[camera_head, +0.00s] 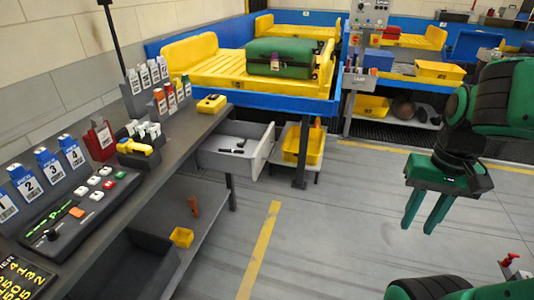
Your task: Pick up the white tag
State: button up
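Several white tags (153,73) stand in a row in a dark rack on the bench at the upper left; their print is too small to read. Beside them stand orange-red tags (170,98), and nearer are blue-and-white numbered tags (48,166). My gripper (418,229) hangs at the right over the floor, pointing down. Its two green fingers are apart with nothing between them. It is far from the bench and the tags.
The grey bench (203,130) carries a button panel (85,205), a yellow-handled scanner (137,147) and a yellow device (211,104). A drawer (232,150) stands open. A green suitcase (283,57) lies on a yellow tray (218,68). The middle floor is clear.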

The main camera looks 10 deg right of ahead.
aim_at(161, 59)
jog(key=z, duration=0.05)
jog(key=i, duration=1)
jog(key=u, duration=1.4)
